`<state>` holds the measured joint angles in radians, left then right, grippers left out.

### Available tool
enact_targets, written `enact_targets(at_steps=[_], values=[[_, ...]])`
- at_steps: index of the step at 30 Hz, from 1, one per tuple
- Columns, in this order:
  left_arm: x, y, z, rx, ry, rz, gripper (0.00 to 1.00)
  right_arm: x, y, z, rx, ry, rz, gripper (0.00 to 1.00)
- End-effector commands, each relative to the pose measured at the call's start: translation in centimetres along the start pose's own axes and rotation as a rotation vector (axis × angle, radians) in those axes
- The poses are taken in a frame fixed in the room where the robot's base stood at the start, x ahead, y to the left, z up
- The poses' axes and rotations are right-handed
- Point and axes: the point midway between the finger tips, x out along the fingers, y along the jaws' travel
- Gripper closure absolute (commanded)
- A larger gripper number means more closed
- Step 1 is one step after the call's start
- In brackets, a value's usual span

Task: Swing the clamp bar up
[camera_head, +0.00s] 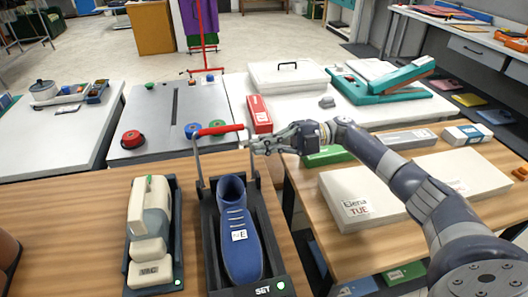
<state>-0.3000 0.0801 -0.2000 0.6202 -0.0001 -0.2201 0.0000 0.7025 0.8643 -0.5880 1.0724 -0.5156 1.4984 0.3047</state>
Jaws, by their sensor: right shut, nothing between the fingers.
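The clamp bar has a red grip (219,130) on two thin grey side arms. It stands above the far end of a dark shoe press (212,265) marked "SET", with a green light at its front. A blue shoe (236,235) with a white tag marked "E" sits in the press, toe toward me. My right gripper (246,143) is shut and empty. Its fingertips are just right of the red grip, by the right side arm; I cannot tell if they touch it. My left gripper is not in view.
A cream device (150,235) marked "VAC" stands left of the press. Right, a table holds a long white box (415,187), a green box (327,155) and a grey box (405,139). Behind are a red box (259,114) and a teal machine (380,82).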

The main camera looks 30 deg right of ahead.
Motion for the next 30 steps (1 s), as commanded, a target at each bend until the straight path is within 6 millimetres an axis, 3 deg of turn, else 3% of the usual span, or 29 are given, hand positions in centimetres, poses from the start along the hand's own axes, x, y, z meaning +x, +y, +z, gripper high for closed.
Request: enact_targets(at_steps=[25, 30], values=[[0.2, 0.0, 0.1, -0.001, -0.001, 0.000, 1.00, -0.2, 0.3, 0.9, 0.085, -0.004, 0.012, 1.00], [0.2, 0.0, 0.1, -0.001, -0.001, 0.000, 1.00, -1.6, 0.3, 1.0, 0.085, -0.008, 0.012, 1.00]])
